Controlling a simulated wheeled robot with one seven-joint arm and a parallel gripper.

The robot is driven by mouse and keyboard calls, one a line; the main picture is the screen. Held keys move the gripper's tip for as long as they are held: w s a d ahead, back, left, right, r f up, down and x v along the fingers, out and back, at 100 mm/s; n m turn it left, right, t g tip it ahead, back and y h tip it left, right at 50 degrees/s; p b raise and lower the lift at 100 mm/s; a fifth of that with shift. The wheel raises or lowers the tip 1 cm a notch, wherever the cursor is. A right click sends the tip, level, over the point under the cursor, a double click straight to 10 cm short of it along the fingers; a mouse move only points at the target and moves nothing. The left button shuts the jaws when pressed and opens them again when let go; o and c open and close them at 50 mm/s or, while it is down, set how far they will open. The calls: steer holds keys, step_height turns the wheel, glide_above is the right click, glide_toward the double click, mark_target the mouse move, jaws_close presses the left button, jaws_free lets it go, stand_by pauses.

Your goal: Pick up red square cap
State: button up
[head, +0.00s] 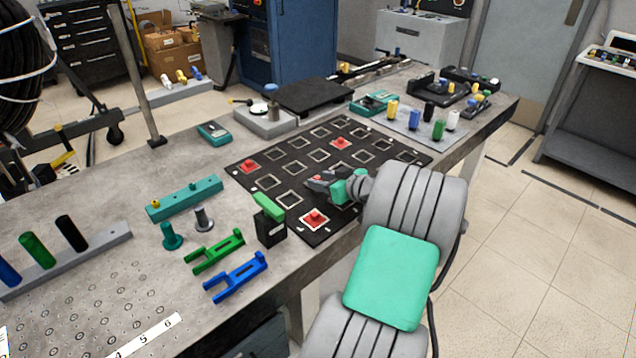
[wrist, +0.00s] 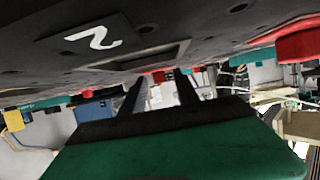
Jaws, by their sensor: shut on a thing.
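My gripper (head: 318,182) is low over the middle of the black board, its fingers reaching left. In the wrist view its two dark fingers (wrist: 160,88) have a narrow gap, with a small patch of red cap (wrist: 158,76) at their tips. The held cap is mostly hidden by the fingers. Other red square caps sit on the board: one at the left edge (head: 250,167), one towards the back (head: 341,143), and one at the front corner (head: 315,217). A large red cap (wrist: 298,45) also shows at the right of the wrist view.
The black board (head: 240,172) has rows of outlined squares, many bare. A black block with a green top (head: 269,207) stands close to its front left edge. Green and blue forked parts (head: 235,277) lie nearer. A grey plate with coloured pegs (head: 412,127) is at the back right.

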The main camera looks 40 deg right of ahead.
jaws_close()
